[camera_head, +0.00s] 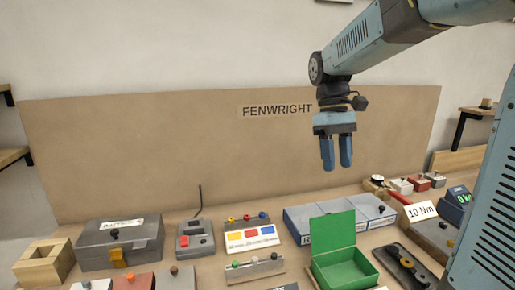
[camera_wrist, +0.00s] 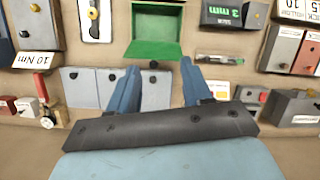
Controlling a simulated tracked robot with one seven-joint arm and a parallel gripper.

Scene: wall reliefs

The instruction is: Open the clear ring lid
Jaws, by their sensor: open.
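A long blue-grey box (camera_head: 297,226) with several lids in a row stands behind the green box. The lids (camera_head: 371,207) look shut, and each seems to carry a small dark knob. The front labels are too small or hidden to read, so I cannot tell which lid is the clear ring one. The same lids show in the wrist view (camera_wrist: 78,80), partly hidden by my fingers. My gripper (camera_head: 337,166) is open and empty, pointing down above this box, clear of it. Its two blue fingers also show in the wrist view (camera_wrist: 160,66).
A green box (camera_head: 343,268) with its lid raised stands in front of the lidded box. A grey toolbox (camera_head: 119,243), a wooden box (camera_head: 43,264) and a switch box (camera_head: 195,241) stand left. A "10 Nm" sign (camera_head: 420,211) stands right. A FENWRIGHT board rises behind.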

